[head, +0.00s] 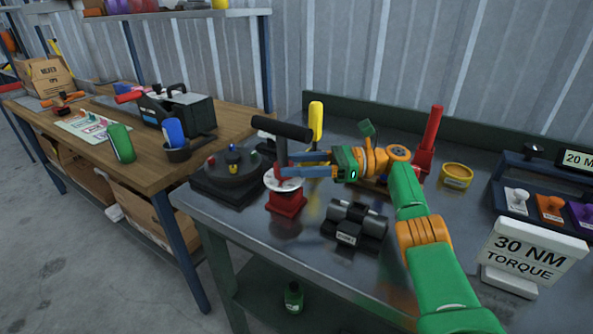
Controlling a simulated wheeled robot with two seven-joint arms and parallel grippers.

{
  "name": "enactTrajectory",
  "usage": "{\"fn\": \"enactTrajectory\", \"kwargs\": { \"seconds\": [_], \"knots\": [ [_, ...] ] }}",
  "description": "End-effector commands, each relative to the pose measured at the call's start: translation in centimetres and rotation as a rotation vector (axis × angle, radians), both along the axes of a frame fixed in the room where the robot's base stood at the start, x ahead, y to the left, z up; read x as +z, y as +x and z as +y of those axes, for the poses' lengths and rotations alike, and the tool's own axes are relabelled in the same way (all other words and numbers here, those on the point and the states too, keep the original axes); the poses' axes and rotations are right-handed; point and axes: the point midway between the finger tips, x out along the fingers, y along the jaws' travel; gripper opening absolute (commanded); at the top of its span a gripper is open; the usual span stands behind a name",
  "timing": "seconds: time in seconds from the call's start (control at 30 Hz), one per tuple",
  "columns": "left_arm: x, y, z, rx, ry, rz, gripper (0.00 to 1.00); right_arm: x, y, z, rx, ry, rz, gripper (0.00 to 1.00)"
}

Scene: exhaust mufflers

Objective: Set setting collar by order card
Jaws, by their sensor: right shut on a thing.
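A T-handled tool with a black crossbar (281,128) stands upright in a red block (287,203). A white dial-like collar (270,183) with dark marks sits around its lower part; its setting cannot be read. My right gripper (284,164), with blue fingers, comes in from the right and is shut on the tool's shaft, just above the white collar. The exact contact is small and partly hidden by the fingers. The order card (527,252) stands at the front right and reads "30 NM TORQUE". My left gripper is not in view.
A round dark fixture (230,178) stands left of the red block, and a black and grey clamp-like part (357,222) lies in front. A red-handled tool (430,140), a yellow ring (456,176) and a rack with coloured knobs (520,212) are to the right. A display (578,159) reads "20 M", cut off.

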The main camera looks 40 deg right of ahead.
Motion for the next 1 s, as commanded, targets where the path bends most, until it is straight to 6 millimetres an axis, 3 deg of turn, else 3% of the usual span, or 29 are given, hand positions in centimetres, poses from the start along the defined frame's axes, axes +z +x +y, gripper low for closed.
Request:
{"fn": "enactTrajectory", "kwargs": {
  "seconds": [0.43, 0.47, 0.57, 1.0],
  "knots": [
    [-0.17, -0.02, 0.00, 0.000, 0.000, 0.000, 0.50, -0.30, 0.01, 0.13, 0.009, -0.003, 0.009, 0.00],
    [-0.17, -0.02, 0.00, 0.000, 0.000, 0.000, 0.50, -0.30, 0.01, 0.13, 0.009, -0.003, 0.009, 0.56],
    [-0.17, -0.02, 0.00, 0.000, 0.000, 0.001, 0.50, -0.24, 0.01, 0.11, 0.008, -0.002, 0.007, 0.81],
    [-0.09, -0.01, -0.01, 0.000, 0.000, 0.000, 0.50, -0.04, 0.01, 0.04, 0.005, -0.001, 0.002, 0.81]
  ]
}}
